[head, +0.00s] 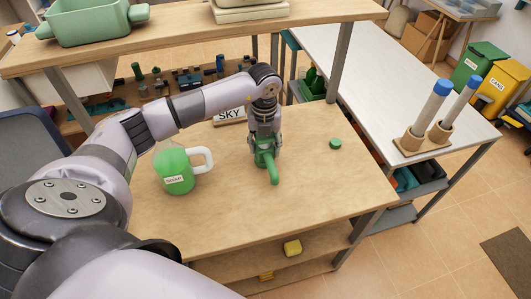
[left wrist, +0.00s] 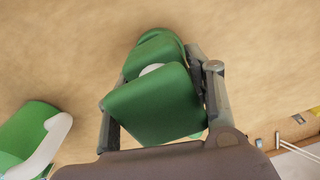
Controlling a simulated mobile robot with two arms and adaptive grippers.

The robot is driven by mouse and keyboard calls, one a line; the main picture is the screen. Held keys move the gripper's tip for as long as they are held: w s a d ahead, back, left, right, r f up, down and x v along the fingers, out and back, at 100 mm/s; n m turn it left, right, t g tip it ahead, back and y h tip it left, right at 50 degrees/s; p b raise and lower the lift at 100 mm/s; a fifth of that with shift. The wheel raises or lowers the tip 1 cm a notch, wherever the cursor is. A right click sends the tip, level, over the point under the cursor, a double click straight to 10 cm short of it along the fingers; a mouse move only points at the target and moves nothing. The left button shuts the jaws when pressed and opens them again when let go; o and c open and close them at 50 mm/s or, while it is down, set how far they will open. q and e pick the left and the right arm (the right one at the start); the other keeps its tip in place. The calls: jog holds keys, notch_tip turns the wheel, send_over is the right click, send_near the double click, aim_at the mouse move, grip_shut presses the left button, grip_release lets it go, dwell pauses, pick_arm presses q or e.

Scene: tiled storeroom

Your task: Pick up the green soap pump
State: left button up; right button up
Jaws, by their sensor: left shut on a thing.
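The green soap pump (head: 268,160) is between the fingers of my left gripper (head: 264,143), above the wooden table's middle, its spout pointing to the front. I cannot tell whether it touches the table. In the left wrist view the green pump (left wrist: 155,105), with a small white part, fills the space between the fingers of my left gripper (left wrist: 160,100). A green soap jug (head: 175,172) with a white handle and a SOAP label stands on the table to the left; it also shows at the left wrist view's left edge (left wrist: 25,130). My right gripper is not in view.
A small green cap (head: 335,143) lies on the table (head: 330,185) to the right. A SKY sign (head: 230,115) is behind my gripper. A raised shelf (head: 180,40) with a green pot (head: 87,24) spans the back. Bare tabletop lies right and front.

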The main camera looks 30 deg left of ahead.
pick_arm(q)
jog(key=c, duration=0.5)
jog(key=shift+o, duration=0.2)
